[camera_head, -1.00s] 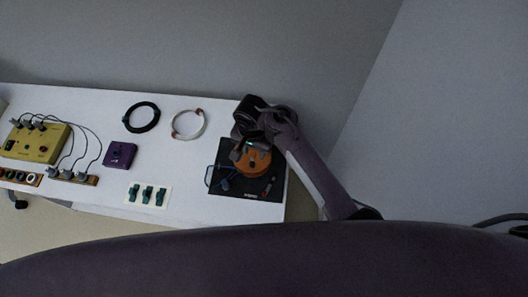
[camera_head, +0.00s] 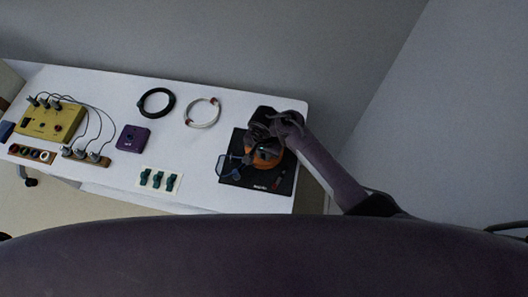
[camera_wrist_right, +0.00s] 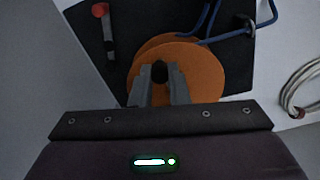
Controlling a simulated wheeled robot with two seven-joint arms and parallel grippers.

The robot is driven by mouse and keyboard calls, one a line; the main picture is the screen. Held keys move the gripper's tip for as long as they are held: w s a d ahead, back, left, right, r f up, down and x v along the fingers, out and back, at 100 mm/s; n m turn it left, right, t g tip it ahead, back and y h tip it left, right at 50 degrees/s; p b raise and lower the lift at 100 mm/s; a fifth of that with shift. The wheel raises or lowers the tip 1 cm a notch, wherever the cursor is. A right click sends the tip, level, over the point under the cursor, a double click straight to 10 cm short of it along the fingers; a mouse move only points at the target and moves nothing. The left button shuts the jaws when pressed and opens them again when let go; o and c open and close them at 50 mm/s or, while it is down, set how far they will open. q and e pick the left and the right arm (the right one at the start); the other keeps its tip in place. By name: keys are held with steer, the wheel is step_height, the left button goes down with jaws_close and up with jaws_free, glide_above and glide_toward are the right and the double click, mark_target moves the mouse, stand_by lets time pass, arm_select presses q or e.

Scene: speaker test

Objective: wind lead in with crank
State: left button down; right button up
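An orange reel (camera_head: 266,157) sits on a black board (camera_head: 238,176) at the right end of the white table. In the right wrist view the reel (camera_wrist_right: 203,75) is a broad orange disc with a dark crank knob (camera_wrist_right: 160,72) on it. My right gripper (camera_wrist_right: 160,78) has one finger on each side of the knob, close against it. In the head view my right gripper (camera_head: 262,131) is over the reel and hides part of it. My left gripper is out of view.
A black cable coil (camera_head: 157,103) and a white one (camera_head: 202,112) lie left of the board. A purple box (camera_head: 133,138), green switches (camera_head: 159,180) and a yellow panel (camera_head: 50,122) with plugged leads are further left. A red-ended tool (camera_wrist_right: 105,30) lies on the board.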

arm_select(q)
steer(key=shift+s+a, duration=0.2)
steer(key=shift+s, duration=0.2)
arm_select(e)
jaws_close()
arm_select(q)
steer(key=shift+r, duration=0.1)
